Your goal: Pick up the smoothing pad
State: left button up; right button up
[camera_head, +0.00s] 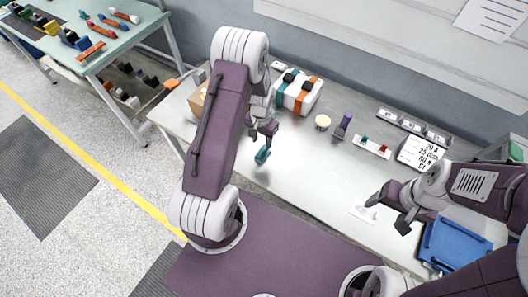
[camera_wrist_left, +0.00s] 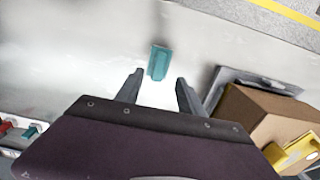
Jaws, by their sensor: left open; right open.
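A small teal block, which looks like the smoothing pad (camera_head: 262,156), lies on the grey bench. In the left wrist view the pad (camera_wrist_left: 159,62) shows just beyond the fingertips, roughly in line with the gap between them. My left gripper (camera_head: 264,133) is open and empty, with its fingers pointing down close to the pad. The two open fingers also show in the left wrist view (camera_wrist_left: 157,88). I cannot tell the exact height above the bench. My right gripper (camera_head: 388,208) is open at the right, near a small white sheet (camera_head: 363,213).
A white case with teal and orange straps (camera_head: 297,92) stands behind the left gripper. A cardboard box (camera_wrist_left: 268,115) is beside it. A round tin (camera_head: 323,122), a purple item (camera_head: 343,125), a small breaker strip (camera_head: 372,147) and a blue tray (camera_head: 452,245) are farther right. The bench middle is clear.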

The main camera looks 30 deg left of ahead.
aim_at(262, 149)
pick_arm(q)
notch_tip(262, 149, down, 2)
jog(key=shift+w, duration=0.1)
notch_tip(262, 149, down, 5)
jog(key=shift+d+r+p, duration=0.1)
jog(key=shift+r+p, duration=0.05)
jog(key=shift+p, duration=0.8)
jog(key=shift+f, duration=0.2)
grip_shut()
